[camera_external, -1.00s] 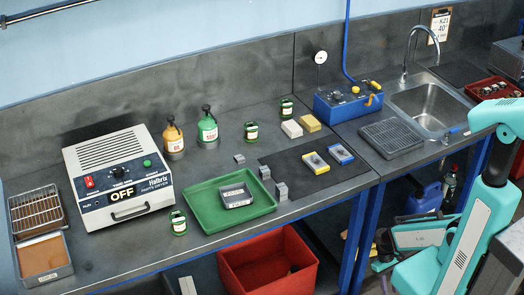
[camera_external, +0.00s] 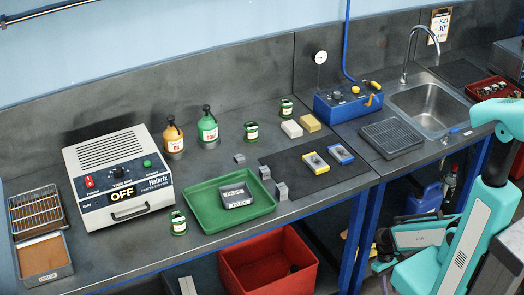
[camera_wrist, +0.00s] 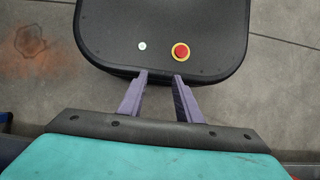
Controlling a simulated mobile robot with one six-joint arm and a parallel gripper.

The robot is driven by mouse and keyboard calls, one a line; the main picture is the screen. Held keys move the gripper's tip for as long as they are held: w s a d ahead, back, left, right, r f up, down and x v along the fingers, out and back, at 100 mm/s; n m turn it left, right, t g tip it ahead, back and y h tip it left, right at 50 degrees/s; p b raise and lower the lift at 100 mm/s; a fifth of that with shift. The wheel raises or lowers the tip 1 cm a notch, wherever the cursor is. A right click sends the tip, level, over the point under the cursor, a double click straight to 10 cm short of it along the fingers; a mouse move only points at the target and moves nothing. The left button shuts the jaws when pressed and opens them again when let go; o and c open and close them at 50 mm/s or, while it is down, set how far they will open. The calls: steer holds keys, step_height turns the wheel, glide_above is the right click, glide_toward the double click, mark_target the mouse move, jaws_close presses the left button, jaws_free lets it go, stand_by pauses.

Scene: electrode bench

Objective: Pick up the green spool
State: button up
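Three small green spool-like items with pale labels stand on the grey bench. One green spool (camera_external: 178,223) is near the front edge, between the white box and the green tray. A second green spool (camera_external: 251,131) is behind the tray, and a third green spool (camera_external: 286,109) is farther back. The frames do not show which one is meant. My gripper (camera_wrist: 160,76) is open and empty in the wrist view, over my dark base and the floor. It is away from the bench, and no spool shows in that view.
A white box reading OFF (camera_external: 118,178) stands left of the green tray (camera_external: 262,207), which holds a grey block. Orange (camera_external: 173,138) and green (camera_external: 208,129) bottles stand behind. Small grey blocks and a dark mat (camera_external: 345,175) lie right of the tray. A red bin (camera_external: 265,275) sits below.

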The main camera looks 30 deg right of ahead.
stand_by(0.4)
steer(key=o, duration=0.7)
